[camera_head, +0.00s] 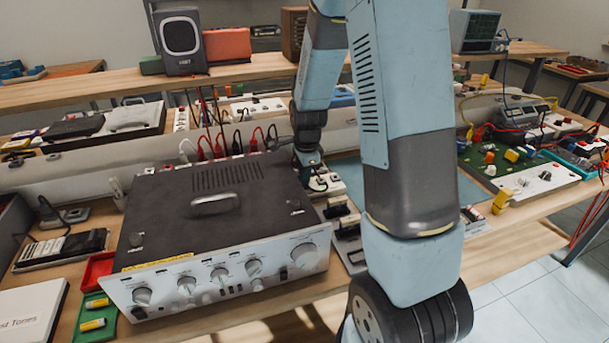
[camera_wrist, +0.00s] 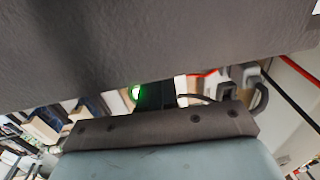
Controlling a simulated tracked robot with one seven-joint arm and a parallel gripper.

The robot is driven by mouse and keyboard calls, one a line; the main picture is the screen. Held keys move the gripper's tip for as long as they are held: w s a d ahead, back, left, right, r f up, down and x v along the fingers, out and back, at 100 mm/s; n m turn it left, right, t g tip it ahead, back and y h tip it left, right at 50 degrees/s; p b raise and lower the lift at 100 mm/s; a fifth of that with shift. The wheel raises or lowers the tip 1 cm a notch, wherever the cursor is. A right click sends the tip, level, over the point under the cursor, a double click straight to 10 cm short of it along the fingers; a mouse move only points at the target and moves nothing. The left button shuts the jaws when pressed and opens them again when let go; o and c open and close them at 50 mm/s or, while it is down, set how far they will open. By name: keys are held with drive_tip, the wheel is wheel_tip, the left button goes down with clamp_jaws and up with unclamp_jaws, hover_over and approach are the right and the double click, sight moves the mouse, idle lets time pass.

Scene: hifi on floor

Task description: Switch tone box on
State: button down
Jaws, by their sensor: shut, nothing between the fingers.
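A large box with a black top (camera_head: 210,195) and a silver front panel with several knobs stands on the near bench. No label that I can read marks it as the tone box. My arm reaches down past its right side. My gripper (camera_head: 318,183) is low beside the box's back right corner, partly hidden by my arm. In the wrist view my gripper (camera_wrist: 155,95) is shut and empty, under a large dark surface (camera_wrist: 130,40). A small green glow (camera_wrist: 137,92) shows right beside the fingers; I cannot tell whether they touch its source.
Red and black cables (camera_head: 220,145) run behind the box. A green tray (camera_head: 95,318) with yellow pieces and a white binder (camera_head: 32,312) lie at the left. A circuit board (camera_head: 515,170) and wired devices fill the right. Free room on the bench is narrow.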

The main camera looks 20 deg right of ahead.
drive_tip(key=shift+s+r, duration=0.15)
drive_tip(key=shift+s, duration=0.3)
wheel_tip(320, 180, up, 14)
drive_tip(key=s, duration=0.1)
drive_tip(key=shift+s+f, duration=0.2)
drive_tip(key=shift+s, duration=0.05)
idle(0.3)
idle(0.5)
drive_tip(key=s+r+n+t, duration=0.2)
drive_tip(key=s+r+n, duration=0.5)
drive_tip(key=s+n, duration=0.2)
drive_tip(key=s+a+r+n+t, duration=0.1)
drive_tip(key=s+r+n, duration=0.6)
drive_tip(key=s, duration=0.7)
drive_tip(key=shift+a+n+t, duration=0.3)
drive_tip(key=shift+n+t, duration=0.4)
drive_tip(key=shift+n, duration=0.4)
